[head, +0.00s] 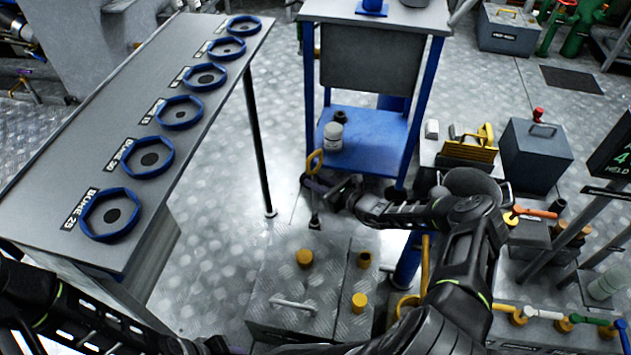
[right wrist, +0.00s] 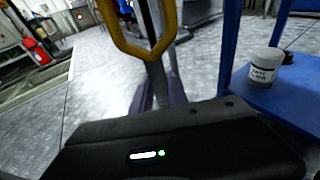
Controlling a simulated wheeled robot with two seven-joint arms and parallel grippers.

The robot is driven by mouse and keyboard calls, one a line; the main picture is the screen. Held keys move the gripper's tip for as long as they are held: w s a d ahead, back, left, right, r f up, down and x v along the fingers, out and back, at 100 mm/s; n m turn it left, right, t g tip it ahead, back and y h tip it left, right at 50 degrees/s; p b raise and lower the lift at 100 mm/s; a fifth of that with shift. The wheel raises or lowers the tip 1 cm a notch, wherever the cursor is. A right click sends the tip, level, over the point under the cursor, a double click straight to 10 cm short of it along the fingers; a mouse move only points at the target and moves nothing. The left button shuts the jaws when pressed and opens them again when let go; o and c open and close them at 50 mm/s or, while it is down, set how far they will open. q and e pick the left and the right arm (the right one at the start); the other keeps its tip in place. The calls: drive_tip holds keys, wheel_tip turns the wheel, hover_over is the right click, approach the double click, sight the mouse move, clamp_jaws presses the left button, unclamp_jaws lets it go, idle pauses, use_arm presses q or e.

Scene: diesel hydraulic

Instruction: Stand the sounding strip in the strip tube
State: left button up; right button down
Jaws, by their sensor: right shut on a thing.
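The sounding strip shows a yellow loop handle (head: 315,161) above a thin grey shank that hangs down over the floor. My right gripper (head: 317,184) is shut on the strip just below the loop, left of the blue trolley. In the right wrist view the loop (right wrist: 140,30) stands above the grey shank, between purple fingers. I cannot tell for certain which thing is the strip tube. A short brown open-topped pipe (head: 364,260) stands on the deck box, and a yellow ring-shaped fitting (head: 407,303) is beside the box. My left gripper (head: 237,350) is barely visible at the bottom edge.
A blue trolley (head: 370,130) holds a white jar (head: 333,136) on its lower shelf. A bench (head: 40,215) with several blue-rimmed rings fills the left. A deck box (head: 285,280) with orange caps is in front. Toolboxes and valves crowd the right. The floor between bench and trolley is clear.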

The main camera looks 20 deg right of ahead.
use_arm(q)
drive_tip(key=shift+f+b, duration=0.7)
drive_tip(key=shift+f, duration=0.1)
wheel_tip(320, 180, down, 7)
drive_tip(key=w+a+b, duration=0.1)
drive_tip(key=b, duration=0.5)
drive_tip(key=shift+w+a+r+b, duration=0.15)
drive_tip(key=shift+w+a+b, duration=0.2)
drive_tip(key=shift+w+b, duration=0.05)
idle(1.7)
drive_tip(key=shift+w+f+t+b, duration=0.15)
drive_tip(key=shift+w+f+b, duration=0.05)
drive_tip(key=shift+f+b, duration=0.8)
drive_tip(key=shift+w+f+t+b, duration=0.15)
drive_tip(key=shift+f+b, duration=0.7)
drive_tip(key=shift+f, duration=0.1)
drive_tip(key=shift+r, duration=0.2)
